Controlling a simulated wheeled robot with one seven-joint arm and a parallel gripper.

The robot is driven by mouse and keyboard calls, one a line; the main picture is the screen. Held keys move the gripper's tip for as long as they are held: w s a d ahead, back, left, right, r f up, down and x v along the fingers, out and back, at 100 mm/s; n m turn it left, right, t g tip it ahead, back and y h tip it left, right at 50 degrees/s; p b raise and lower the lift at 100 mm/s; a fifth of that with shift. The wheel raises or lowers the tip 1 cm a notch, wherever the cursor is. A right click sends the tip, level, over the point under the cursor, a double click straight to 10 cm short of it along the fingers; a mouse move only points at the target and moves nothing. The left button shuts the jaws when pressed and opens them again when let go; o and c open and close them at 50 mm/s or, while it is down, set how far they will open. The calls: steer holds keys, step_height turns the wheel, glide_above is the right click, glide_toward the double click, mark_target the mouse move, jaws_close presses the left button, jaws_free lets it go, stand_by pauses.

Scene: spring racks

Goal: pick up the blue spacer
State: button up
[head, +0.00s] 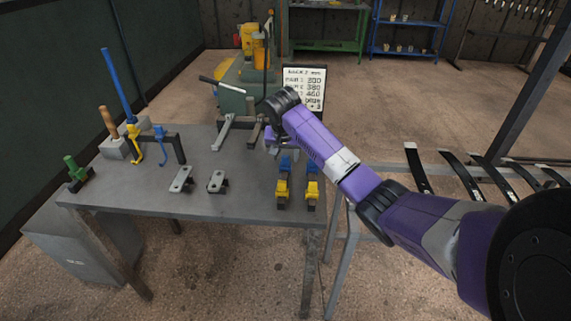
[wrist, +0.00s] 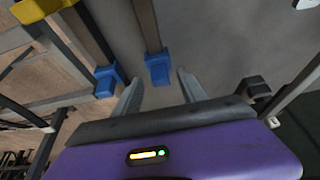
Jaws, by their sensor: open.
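Two blue blocks show beyond my gripper in the wrist view. One blue block (wrist: 157,69) lies in line with the gap between my fingertips; the other blue block (wrist: 107,80) is to the left, outside the left finger. Each sits at the end of a dark bar. In the head view the blue blocks (head: 285,163) (head: 312,168) are at the table's right side, behind two yellow blocks (head: 282,189) (head: 313,191). My gripper (wrist: 159,76) is open and empty. In the head view it is over the table's right part, largely hidden by my wrist. I cannot tell whether the fingers touch a block.
The grey table (head: 235,215) also holds two metal clamp plates (head: 181,180) (head: 216,182), a rack with hooks (head: 150,143), a green-handled part (head: 75,172) and metal bars (head: 235,130). A sign (head: 303,88) stands behind. A rack of dark leaf springs (head: 460,170) is at right.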

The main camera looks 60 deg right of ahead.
mark_target(286, 156)
steer(key=shift+x, duration=0.75)
steer(key=shift+c, duration=0.4)
steer(key=c, duration=0.8)
steer(key=shift+o, duration=0.2)
steer(key=shift+r, duration=0.1)
step_height(286, 156, up, 20)
steer(key=p, duration=0.1)
